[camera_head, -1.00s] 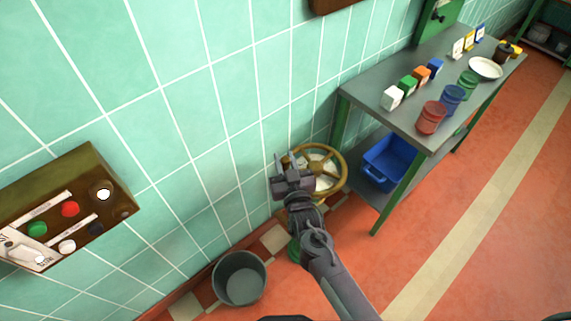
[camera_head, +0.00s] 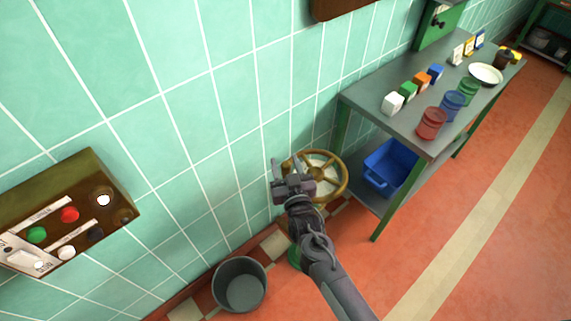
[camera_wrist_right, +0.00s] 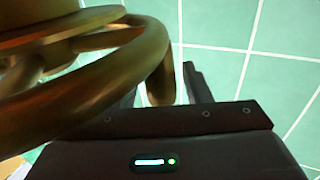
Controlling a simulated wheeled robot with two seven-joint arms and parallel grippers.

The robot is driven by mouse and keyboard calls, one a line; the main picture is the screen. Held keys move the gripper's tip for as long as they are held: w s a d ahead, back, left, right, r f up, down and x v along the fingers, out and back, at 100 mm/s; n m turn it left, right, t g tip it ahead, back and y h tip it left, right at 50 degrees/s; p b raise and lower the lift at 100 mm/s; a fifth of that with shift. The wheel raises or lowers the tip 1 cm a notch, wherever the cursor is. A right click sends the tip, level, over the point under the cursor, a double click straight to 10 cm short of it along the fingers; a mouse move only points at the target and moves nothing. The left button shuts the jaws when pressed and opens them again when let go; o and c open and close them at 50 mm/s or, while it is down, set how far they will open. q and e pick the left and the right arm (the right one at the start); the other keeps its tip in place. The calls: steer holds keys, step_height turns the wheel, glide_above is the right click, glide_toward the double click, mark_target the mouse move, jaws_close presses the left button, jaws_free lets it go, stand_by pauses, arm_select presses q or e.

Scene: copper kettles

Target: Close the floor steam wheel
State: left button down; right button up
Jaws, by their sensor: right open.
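The floor steam wheel is a brass-coloured handwheel (camera_head: 343,187) with spokes, low beside the tiled wall. In the head view my right gripper (camera_head: 284,167) is at the wheel's left edge, its fingers pointing toward the wall. In the right wrist view the thick rim (camera_wrist_right: 70,105) fills the left side and curves down close in front of my open right gripper (camera_wrist_right: 165,85). The rim partly hides one finger. I cannot tell whether the fingers touch it. My arm hides the wheel's lower left part. My left gripper is out of view.
A grey bucket (camera_head: 240,286) stands on the floor at lower left. A metal table (camera_head: 385,120) with jars and small boxes is to the right, a blue bin (camera_head: 389,165) on its lower shelf. A control box (camera_head: 75,215) hangs on the wall. The right floor is clear.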

steer(key=shift+s, duration=0.1)
steer(key=v, duration=0.7)
steer(key=shift+s, duration=0.3)
steer(key=shift+d, duration=0.1)
